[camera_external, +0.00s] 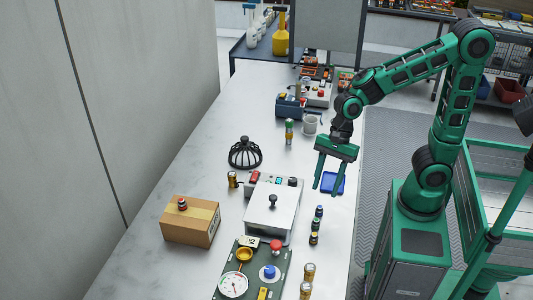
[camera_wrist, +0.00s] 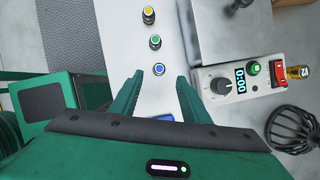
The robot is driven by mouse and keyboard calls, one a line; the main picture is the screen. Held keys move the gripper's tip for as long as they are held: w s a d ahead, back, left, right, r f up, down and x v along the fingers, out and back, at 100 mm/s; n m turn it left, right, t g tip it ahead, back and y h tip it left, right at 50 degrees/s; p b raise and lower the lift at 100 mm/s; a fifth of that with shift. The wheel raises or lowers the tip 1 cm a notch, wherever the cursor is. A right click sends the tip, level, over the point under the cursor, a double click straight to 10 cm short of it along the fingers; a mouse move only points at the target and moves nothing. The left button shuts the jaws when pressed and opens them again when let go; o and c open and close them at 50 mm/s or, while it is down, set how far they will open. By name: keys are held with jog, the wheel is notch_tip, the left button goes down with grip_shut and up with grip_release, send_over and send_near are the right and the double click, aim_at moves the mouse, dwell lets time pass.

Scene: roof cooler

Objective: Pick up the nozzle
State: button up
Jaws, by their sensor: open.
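I cannot tell for sure which thing is the nozzle. Small dark cylinders with blue (camera_external: 319,211), green (camera_external: 316,223) and yellow (camera_external: 314,238) tops stand in a row near the table's right edge. The wrist view shows their yellow (camera_wrist: 148,14), green (camera_wrist: 155,42) and blue (camera_wrist: 158,68) tops. My gripper (camera_external: 327,188) is open and empty, pointing down by the shallow blue tray (camera_external: 340,182), beyond the row.
A white box-shaped device (camera_external: 272,211) with a display and red switch stands left of the row. A black wire cage (camera_external: 245,153), a cardboard box (camera_external: 190,222) and a dark green panel (camera_external: 252,270) also occupy the table. Gold cans (camera_external: 308,272) stand near the front.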

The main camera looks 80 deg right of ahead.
aim_at(319, 210)
jog(key=shift+x, duration=3.85)
jog(key=shift+d+f, duration=0.1)
jog(key=shift+d, duration=0.1)
jog(key=shift+c, duration=0.3)
grip_shut()
